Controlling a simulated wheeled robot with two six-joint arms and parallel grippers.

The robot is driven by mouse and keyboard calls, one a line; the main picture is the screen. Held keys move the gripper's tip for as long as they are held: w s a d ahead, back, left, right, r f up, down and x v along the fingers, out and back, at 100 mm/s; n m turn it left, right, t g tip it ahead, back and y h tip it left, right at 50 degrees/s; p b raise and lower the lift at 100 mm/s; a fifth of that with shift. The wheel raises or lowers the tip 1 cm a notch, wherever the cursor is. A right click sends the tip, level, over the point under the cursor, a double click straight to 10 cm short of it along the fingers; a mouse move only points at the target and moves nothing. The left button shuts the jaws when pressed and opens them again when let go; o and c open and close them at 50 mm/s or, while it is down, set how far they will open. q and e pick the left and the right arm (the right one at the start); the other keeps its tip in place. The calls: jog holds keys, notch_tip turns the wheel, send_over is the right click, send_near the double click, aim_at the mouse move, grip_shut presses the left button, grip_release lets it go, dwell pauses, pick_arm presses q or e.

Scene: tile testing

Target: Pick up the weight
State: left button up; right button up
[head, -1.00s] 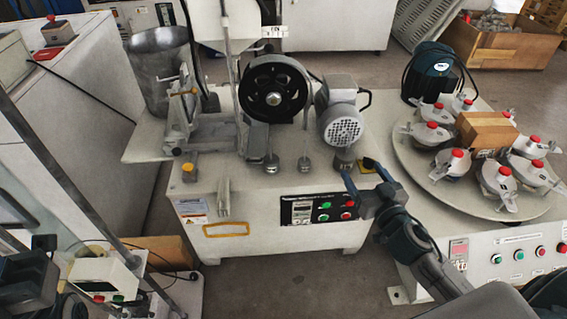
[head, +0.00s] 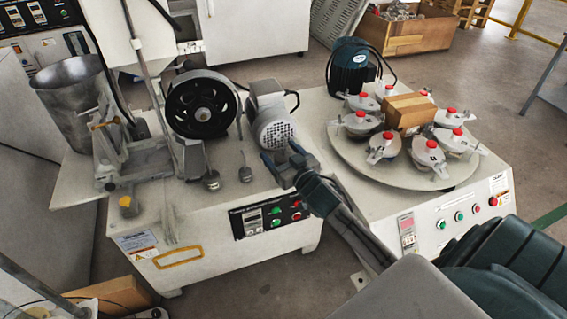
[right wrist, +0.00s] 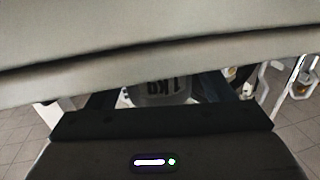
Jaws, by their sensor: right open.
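The weight (right wrist: 160,92) is a grey piece with dark "1 KG" lettering, seen upside down in the right wrist view. It lies between the two dark fingers of my right gripper, which stand apart on either side of it. In the head view my right gripper (head: 279,155) reaches over the top of the white machine, just in front of the grey motor, and hides most of the weight there. The gripper is open; whether a finger touches the weight cannot be told. My left gripper is out of view.
The grey motor (head: 273,128) and black wheel (head: 201,103) stand close behind my right gripper. Two small rod-handled pieces (head: 211,181) stand to its left. A turntable (head: 400,187) with several red-knobbed holders and a cardboard box (head: 410,110) is to the right.

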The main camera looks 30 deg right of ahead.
jog(key=shift+w, duration=0.4)
grip_shut()
jog(key=shift+r, duration=0.15)
jog(key=shift+r, duration=0.1)
